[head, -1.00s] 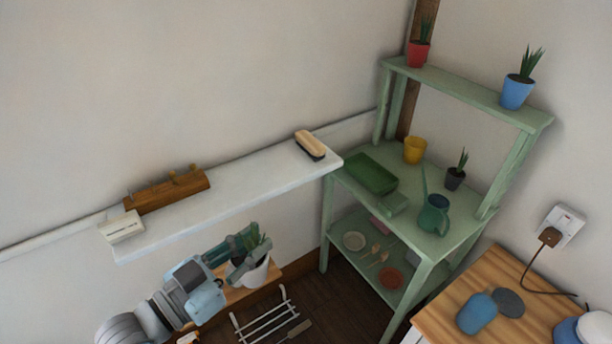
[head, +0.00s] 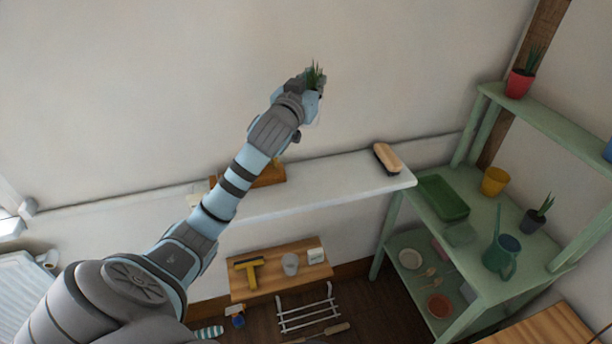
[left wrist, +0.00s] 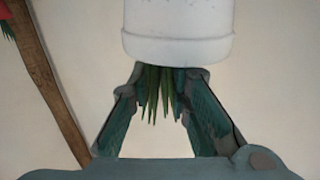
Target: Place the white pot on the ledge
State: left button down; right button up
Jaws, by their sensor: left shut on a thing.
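My left gripper (head: 313,88) is shut on the white pot and holds it in the air, higher in the head view than the ledge. In the left wrist view the white pot (left wrist: 178,32) fills the top, with its green spiky leaves (left wrist: 158,90) pointing down in that picture, between the gripper's fingers (left wrist: 165,95). In the head view the leaves (head: 315,74) show, but the gripper mostly hides the pot. The white ledge (head: 340,190) runs along the wall. My forearm hides part of its left side. My right gripper is not in view.
On the ledge, a brush (head: 386,157) lies near the right end and a wooden peg block (head: 268,177) stands partly behind my arm. The ledge between them is bare. A low wooden bench (head: 270,278) is below; a green shelf unit (head: 405,220) stands at right.

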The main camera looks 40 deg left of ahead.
pick_arm(q)
notch_tip(320, 180, down, 19)
jog(key=b, duration=0.5)
jog(key=shift+a+f, duration=0.2)
jog(key=c, duration=1.5)
grip_release()
jog(key=v, duration=1.2)
jog(key=shift+d+r, duration=0.1)
